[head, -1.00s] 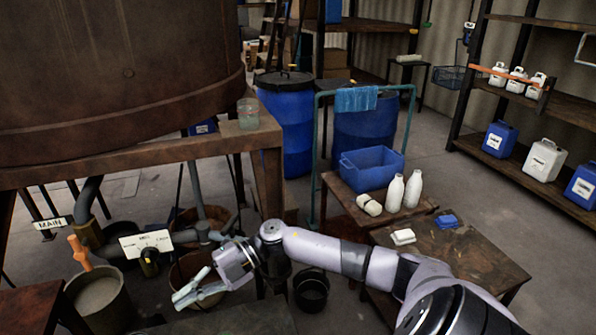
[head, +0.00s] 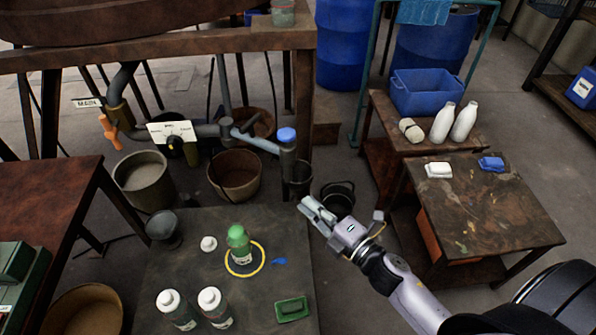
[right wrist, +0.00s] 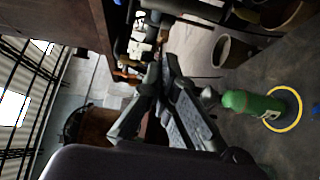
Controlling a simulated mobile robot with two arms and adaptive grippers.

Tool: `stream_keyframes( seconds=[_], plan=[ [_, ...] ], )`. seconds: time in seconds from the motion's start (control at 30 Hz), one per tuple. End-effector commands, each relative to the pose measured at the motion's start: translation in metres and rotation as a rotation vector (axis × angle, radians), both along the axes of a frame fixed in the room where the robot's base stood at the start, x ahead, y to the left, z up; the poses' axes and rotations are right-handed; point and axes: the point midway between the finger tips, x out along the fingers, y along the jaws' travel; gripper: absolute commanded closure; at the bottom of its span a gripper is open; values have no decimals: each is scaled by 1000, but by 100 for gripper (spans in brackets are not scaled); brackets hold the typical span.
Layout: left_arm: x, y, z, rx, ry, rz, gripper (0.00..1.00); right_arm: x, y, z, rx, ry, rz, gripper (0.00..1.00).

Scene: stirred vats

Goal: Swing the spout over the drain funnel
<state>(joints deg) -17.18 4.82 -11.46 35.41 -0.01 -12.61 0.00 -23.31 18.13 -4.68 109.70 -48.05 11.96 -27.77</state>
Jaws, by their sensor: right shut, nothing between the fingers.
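The spout (head: 256,142) is a pale grey-blue pipe running right from the dark pipework, with a blue cap (head: 286,134) at its right end above a short grey upright pipe. A dark grey funnel-shaped cup (head: 163,228), possibly the drain funnel, is by the far left corner of the low dark table, left of the spout. My right gripper (head: 312,207) is shut and empty, just beyond that table's right edge, in front of and apart from the spout's end. Its fingers (right wrist: 160,90) also show in the right wrist view. My left gripper is out of view.
A brown bucket (head: 235,190) sits under the spout. A black bucket (head: 337,192) is beside my right gripper. A side table (head: 480,215) stands at right.

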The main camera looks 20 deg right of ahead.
Motion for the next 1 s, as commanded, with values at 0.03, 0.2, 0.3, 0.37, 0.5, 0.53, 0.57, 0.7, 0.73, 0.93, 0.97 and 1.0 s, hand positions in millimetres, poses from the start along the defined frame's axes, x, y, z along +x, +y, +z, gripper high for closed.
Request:
stream_keyframes(
  seconds=[0.03,0.2,0.3,0.37,0.5,0.53,0.57,0.7,0.73,0.93,0.97,1.0],
  plan=[
    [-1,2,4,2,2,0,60,9,4,4,0,-3,2,100],
    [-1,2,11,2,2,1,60,42,17,4,3,-3,1,100],
    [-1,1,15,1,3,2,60,62,24,3,1,-3,2,100],
    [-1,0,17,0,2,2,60,73,29,3,2,-2,3,100],
    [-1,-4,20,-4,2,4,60,94,22,2,0,-1,2,100],
    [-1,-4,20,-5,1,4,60,97,21,2,1,-1,3,100],
    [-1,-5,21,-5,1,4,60,100,19,2,2,-2,3,100],
    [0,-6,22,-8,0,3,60,109,15,1,1,-1,3,100],
    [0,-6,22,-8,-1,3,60,110,14,0,1,0,3,100],
    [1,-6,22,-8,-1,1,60,112,14,0,2,1,4,100],
    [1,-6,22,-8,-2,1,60,112,14,0,2,0,4,100],
    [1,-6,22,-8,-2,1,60,112,14,0,2,0,4,100]
  ],
)
